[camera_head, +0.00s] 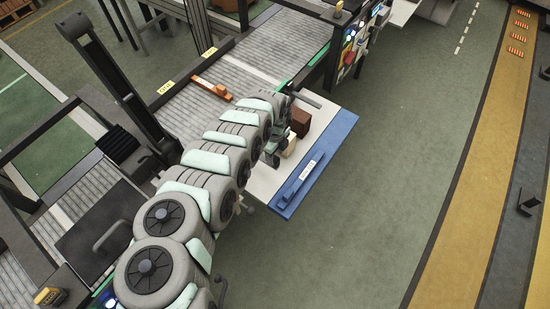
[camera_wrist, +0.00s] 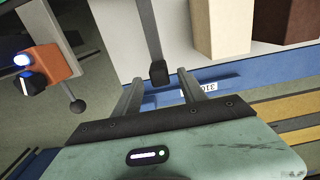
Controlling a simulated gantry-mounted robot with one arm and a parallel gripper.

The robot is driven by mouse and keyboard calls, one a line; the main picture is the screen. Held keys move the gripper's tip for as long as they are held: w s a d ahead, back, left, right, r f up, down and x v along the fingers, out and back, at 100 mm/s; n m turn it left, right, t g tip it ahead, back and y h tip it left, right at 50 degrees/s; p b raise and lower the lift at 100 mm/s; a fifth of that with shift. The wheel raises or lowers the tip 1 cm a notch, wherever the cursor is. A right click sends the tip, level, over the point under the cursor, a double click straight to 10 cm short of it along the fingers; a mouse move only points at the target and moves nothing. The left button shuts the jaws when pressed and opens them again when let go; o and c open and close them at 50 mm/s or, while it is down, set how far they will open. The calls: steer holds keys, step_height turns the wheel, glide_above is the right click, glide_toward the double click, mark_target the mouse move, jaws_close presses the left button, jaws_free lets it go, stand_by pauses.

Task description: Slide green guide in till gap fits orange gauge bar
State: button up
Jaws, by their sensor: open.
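The orange gauge bar (camera_head: 212,87) lies across the grey roller conveyor in the head view, clear of my arm. A thin green strip (camera_head: 311,57), which looks like the green guide, runs along the conveyor's right edge; my arm hides part of it. My gripper (camera_wrist: 160,82) is open and empty in the wrist view. A dark post with a thick end (camera_wrist: 158,72) shows between and just beyond its fingertips; I cannot tell whether they touch. In the head view my arm mostly hides the gripper. The wrist view shows neither guide nor gauge bar clearly.
A white side table with a blue labelled edge (camera_head: 316,167) holds a brown block (camera_head: 301,122) and a cream block (camera_head: 289,147). An orange control box (camera_wrist: 50,68) with a lit button and a ball-ended lever (camera_wrist: 77,105) is left of my gripper. Green floor to the right is open.

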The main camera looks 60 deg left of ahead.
steer(key=shift+f, duration=1.4)
steer(key=shift+c, duration=0.4)
jaws_close()
